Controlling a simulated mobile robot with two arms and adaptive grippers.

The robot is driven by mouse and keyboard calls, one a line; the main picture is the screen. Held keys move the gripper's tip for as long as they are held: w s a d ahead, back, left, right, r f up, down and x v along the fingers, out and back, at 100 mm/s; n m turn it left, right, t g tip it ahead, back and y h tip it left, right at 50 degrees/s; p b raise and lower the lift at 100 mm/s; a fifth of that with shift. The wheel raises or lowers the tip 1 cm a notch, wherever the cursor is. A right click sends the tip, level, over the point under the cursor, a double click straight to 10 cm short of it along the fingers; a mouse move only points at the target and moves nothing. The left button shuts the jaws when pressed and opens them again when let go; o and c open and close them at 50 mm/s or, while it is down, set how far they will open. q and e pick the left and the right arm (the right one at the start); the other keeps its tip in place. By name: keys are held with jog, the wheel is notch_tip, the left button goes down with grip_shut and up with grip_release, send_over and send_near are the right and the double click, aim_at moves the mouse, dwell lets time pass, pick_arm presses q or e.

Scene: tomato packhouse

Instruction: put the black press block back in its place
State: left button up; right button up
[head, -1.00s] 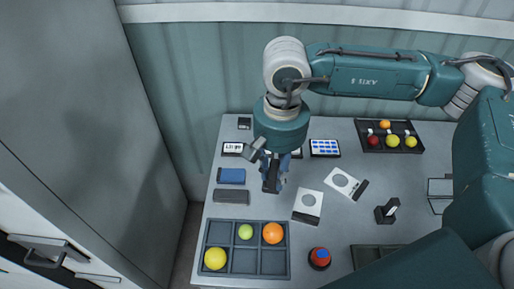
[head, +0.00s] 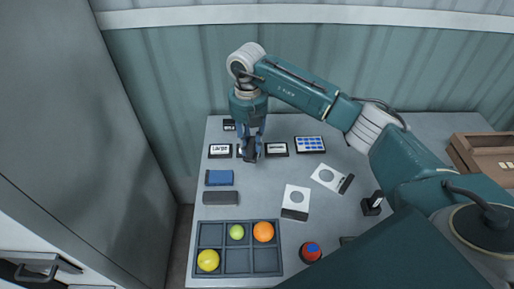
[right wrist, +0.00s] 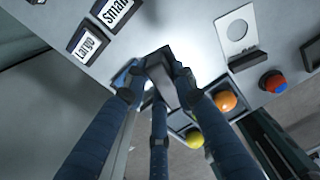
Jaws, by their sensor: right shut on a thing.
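My right gripper (head: 250,142) is shut on the black press block (head: 250,154) and holds it near the row of label cards at the back left of the table. In the right wrist view the block (right wrist: 162,72) sits between the fingers. I cannot tell from the frames whether it touches the table. A blue block (head: 219,178) and a dark grey block (head: 220,198) lie in front of the cards, to the left. Which spot is the block's place is not clear. My left gripper is not in view.
A divided tray (head: 237,262) holds tomatoes in front. White plates (head: 297,197), a red-blue button (head: 311,252) and a small black stand (head: 372,203) lie right. A brown crate (head: 460,155) stands far right.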

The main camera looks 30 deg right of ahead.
jog(key=f+m, duration=0.1)
jog(key=d+f+m, duration=0.1)
jog(key=m, duration=0.1)
jog(key=d+f+m, duration=0.1)
jog(key=m, duration=0.1)
jog(key=shift+s, duration=0.25)
jog(key=shift+f+m, duration=0.2)
jog(key=shift+m, duration=0.4)
notch_tip(320, 180, down, 5)
jog(key=b, duration=0.3)
jog(key=shift+r+b, duration=0.1)
jog(key=shift+b, duration=0.3)
jog(key=shift+f+b, duration=0.9)
jog(key=shift+f, duration=0.7)
jog(key=shift+f, duration=0.45)
jog(key=o, duration=1)
jog(key=shift+c, duration=1.4)
